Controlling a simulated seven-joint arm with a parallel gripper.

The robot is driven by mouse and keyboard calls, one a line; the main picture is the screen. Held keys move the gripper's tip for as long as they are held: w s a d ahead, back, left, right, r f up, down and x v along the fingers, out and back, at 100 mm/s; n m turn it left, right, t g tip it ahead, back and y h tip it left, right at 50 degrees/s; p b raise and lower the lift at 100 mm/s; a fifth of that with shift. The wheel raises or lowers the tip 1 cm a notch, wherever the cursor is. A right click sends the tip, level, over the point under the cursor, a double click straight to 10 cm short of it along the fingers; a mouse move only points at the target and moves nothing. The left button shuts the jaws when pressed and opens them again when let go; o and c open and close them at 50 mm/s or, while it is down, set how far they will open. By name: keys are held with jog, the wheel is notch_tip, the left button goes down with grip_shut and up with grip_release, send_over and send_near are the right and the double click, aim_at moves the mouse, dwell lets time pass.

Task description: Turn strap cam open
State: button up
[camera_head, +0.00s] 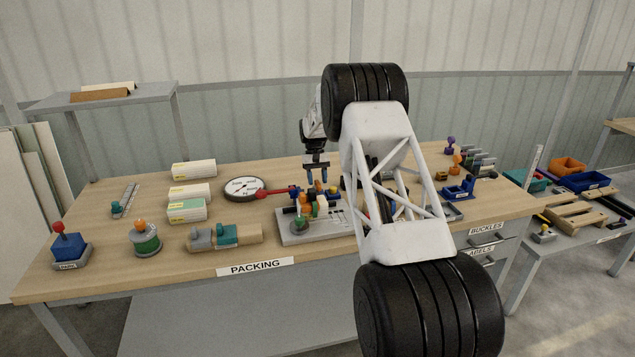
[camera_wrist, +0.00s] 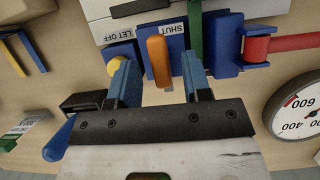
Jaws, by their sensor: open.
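The orange strap cam lever (camera_wrist: 158,60) shows in the wrist view on a blue block (camera_wrist: 222,55). A green strap (camera_wrist: 195,38) runs beside the lever. My gripper (camera_wrist: 160,77) is open, one blue finger on each side of the lever with gaps showing. I cannot tell how deep the fingertips reach. In the head view my gripper (camera_head: 317,181) points down over the grey fixture plate (camera_head: 290,238); the cam is hard to make out among the parts there.
The round dial (camera_head: 243,188) stands left of the fixture. White boxes (camera_head: 188,193) and other fixtures crowd the bench (camera_head: 120,258). My arm hides part of the bench's right side.

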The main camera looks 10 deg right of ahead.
jog(key=v, duration=0.6)
jog(key=shift+w+r, duration=0.2)
jog(key=shift+r, duration=0.15)
jog(key=s+a+r+t, duration=0.1)
jog(key=s+a+r, duration=0.1)
jog(key=s+r, duration=0.7)
jog(key=s+a+r+t, duration=0.15)
jog(key=s+r, duration=0.35)
jog(key=s, duration=0.9)
jog(key=s+a+r+t, duration=0.1)
jog(key=s+a+r, duration=0.1)
jog(key=s+r, duration=0.75)
jog(key=s+a+f+t, duration=0.1)
jog(key=s+f, duration=0.2)
jog(key=s, duration=1)
jog(key=s+a+f+t, duration=0.1)
jog(key=s+f, duration=0.2)
jog(key=s, duration=1)
jog(key=s+a+f+t, duration=0.1)
jog(key=s+f, duration=0.2)
jog(key=s, duration=1.1)
jog(key=shift+a, duration=0.3)
